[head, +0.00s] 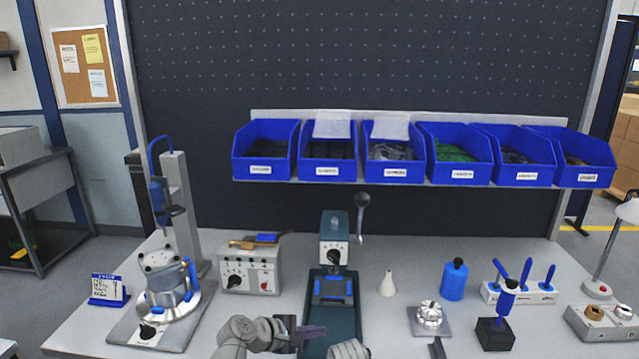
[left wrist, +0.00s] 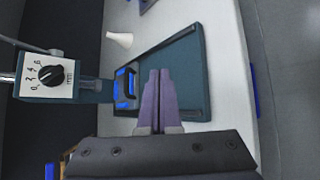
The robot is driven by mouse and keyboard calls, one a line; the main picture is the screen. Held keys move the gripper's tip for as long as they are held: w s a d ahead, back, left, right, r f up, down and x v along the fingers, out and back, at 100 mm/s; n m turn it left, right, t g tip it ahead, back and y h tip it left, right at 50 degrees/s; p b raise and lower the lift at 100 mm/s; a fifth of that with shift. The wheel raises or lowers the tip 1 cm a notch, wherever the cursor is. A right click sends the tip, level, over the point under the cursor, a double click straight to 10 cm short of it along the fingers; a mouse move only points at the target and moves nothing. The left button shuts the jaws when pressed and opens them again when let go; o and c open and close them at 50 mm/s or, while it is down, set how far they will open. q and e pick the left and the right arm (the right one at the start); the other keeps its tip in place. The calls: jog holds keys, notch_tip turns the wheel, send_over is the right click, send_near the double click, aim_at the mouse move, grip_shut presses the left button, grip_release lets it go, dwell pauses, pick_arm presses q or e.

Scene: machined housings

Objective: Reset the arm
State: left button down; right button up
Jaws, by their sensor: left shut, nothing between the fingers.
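My left arm comes in at the bottom of the head view. Its gripper (head: 312,332) is shut and empty, with purple fingers pointing right over the front of a teal press-like device (head: 345,328). In the left wrist view the two purple fingers (left wrist: 159,88) lie side by side over the teal base (left wrist: 185,70), with nothing between them. A grey piece, probably of my own arm, shows at the bottom edge of the head view. My right gripper cannot be made out.
A drill-like stand (head: 172,290) and a control box (head: 250,276) stand left. A white cone (head: 387,284), a blue bottle (head: 454,282), a metal part on a plate (head: 430,316) and a blue-handled tool (head: 497,332) stand right. Blue bins (head: 265,165) line the back.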

pick_arm(q)
jog(key=s+f+m+g, duration=0.1)
jog(key=s+d+f+m, duration=0.1)
jog(key=s+m, duration=0.1)
jog(key=s+d+f+m+g+y, duration=0.1)
jog(key=shift+s+d+f+m+g, duration=0.1)
jog(key=shift+s+d+m+g, duration=0.05)
jog(key=shift+s+m+g, duration=0.15)
jog(key=s+a+f+m+g+y+p, duration=0.1)
jog(key=s+a+f+m+g+y, duration=0.1)
jog(key=s+m+y, duration=0.2)
jog(key=s+a+f+m+g+y+p, duration=0.1)
jog(key=s+a+f+m+g+y, duration=0.2)
jog(key=s+m+y, duration=0.2)
jog(key=s+m, duration=0.3)
jog(key=m, duration=0.1)
jog(key=shift+a+m+y, duration=0.3)
jog(key=shift+a, duration=0.05)
jog(key=shift+s, duration=0.1)
dwell(0.4)
